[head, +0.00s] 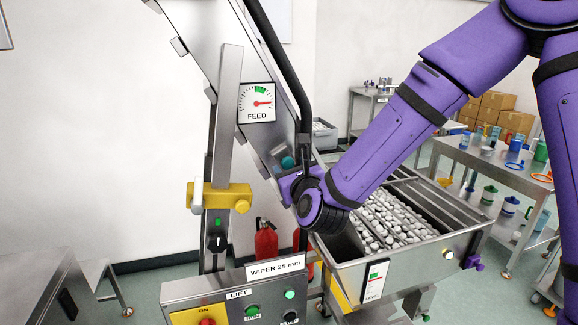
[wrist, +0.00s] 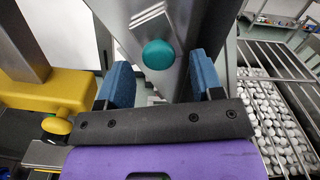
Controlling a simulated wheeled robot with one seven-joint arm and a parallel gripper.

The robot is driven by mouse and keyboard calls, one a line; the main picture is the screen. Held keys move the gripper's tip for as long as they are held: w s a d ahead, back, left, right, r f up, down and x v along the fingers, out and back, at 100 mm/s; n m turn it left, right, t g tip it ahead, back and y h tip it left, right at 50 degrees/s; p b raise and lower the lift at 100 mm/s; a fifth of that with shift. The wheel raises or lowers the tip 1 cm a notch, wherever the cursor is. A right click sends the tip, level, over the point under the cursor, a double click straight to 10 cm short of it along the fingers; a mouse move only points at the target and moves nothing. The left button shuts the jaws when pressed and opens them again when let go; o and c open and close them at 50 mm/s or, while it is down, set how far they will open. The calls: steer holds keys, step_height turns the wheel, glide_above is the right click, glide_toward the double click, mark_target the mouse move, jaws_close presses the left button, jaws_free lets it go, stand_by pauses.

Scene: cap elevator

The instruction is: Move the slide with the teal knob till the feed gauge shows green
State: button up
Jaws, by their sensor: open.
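The teal knob (wrist: 159,54) is in the wrist view, with plain metal slide plates (wrist: 146,22) just beyond it. My gripper (wrist: 160,75) is open, with one blue finger on each side of the knob; I cannot tell whether either touches it. In the head view the teal knob (head: 287,162) shows small beside my wrist, and my fingers are mostly hidden behind it. The feed gauge (head: 257,102) is a white dial with a green band at the top. Its red needle points right, outside the green band.
A yellow block with a knob (head: 222,197) sits left of my gripper, and it also shows in the wrist view (wrist: 45,95). A black bent rail (head: 283,60) runs close above my wrist. A hopper of caps (head: 400,235) lies to the right. A control box (head: 240,295) stands in front.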

steer(key=shift+x, duration=1.3)
jaws_close()
steer(key=f, duration=0.1)
steer(key=d+f, duration=0.1)
steer(key=shift+w+d+f, duration=0.2)
steer(key=shift+f, duration=0.2)
jaws_free()
steer(key=v, duration=1)
steer(key=shift+s, duration=0.4)
